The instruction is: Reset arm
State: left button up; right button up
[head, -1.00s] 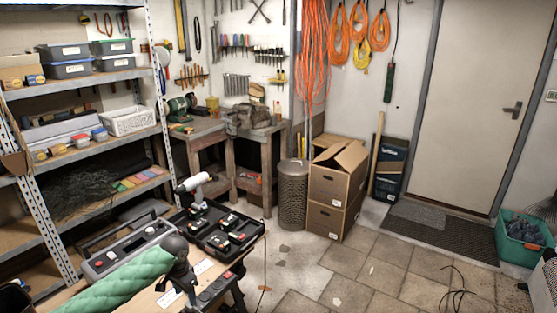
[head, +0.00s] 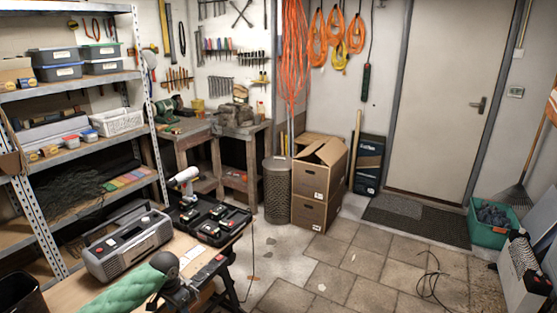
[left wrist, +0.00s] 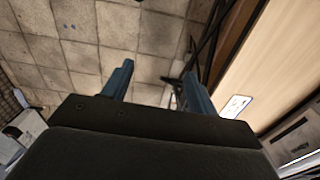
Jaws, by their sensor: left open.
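My left arm, with its green padded sleeve, comes in at the bottom left of the head view and reaches over the front of the wooden table (head: 70,292). Its fingers cannot be made out there. In the left wrist view my left gripper (left wrist: 157,85) is open, with two blue fingers apart and nothing between them. It points at the tiled floor (left wrist: 85,40), beside the table's edge, which shows at the right of that view. My right gripper is not in view.
A grey radio (head: 130,246) and a black tray (head: 212,222) with tools stand on the table near my left arm. Shelves (head: 75,140) stand at the left. Cardboard boxes (head: 318,185) and a green bin (head: 490,222) stand farther back. The floor (head: 350,265) between is mostly open.

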pick_arm(q)
jog(key=s+d+f+t+h, duration=0.1)
jog(key=s+d+f, duration=0.1)
jog(key=s+d, duration=0.65)
jog(key=s+d+f+t+h, duration=0.1)
jog(key=s+d+f, duration=0.1)
jog(key=s+d, duration=0.6)
jog(key=shift+s+a+r+n+t+y, duration=0.45)
jog(key=shift+s+a+r+n, duration=0.85)
jog(key=shift+s, duration=3.9)
jog(key=shift+s+a+r+n+t+y, duration=0.45)
jog(key=shift+s+a+r+n, duration=0.85)
jog(key=shift+s, duration=3.9)
notch_tip(320, 180, down, 26)
jog(key=w+d+g, duration=0.1)
jog(key=w, duration=0.1)
jog(key=s+f, duration=0.3)
jog(key=f, duration=0.6)
jog(key=s+d+f+m+g, duration=0.1)
jog(key=s+f, duration=0.3)
jog(key=f, duration=0.6)
jog(key=shift+s+f, duration=0.2)
jog(key=shift+s, duration=0.05)
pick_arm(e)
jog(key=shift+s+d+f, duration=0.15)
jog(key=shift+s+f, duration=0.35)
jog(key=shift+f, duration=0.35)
